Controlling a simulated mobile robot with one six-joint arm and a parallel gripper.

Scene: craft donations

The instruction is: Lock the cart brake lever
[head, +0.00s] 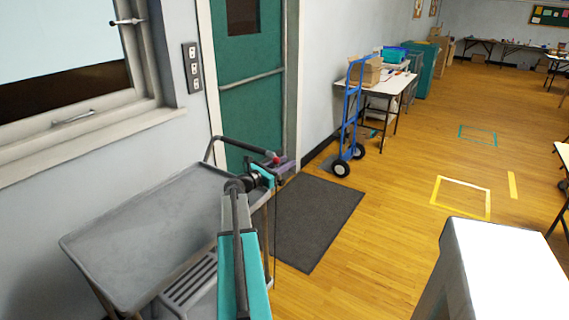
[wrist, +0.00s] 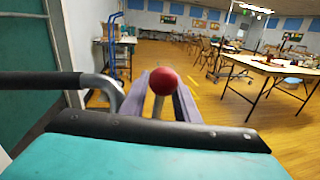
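The brake lever is a thin rod with a red ball knob (wrist: 164,80) on top. In the wrist view the rod stands nearly upright, and its lower end is hidden by my wrist. The knob also shows small in the head view (head: 271,155), at the far right corner of the grey cart (head: 150,225). My gripper (head: 284,166) is at that corner. Its two purple-grey fingers are apart, one on each side of the knob in the wrist view. I cannot tell whether either finger touches the lever.
The cart's dark tube handle (wrist: 40,80) runs close on the left of my gripper. A green door (head: 250,100) and wall stand behind the cart. A dark mat (head: 315,220) lies to the right, with a blue hand truck (head: 352,120) beyond. The wooden floor right of the mat is open.

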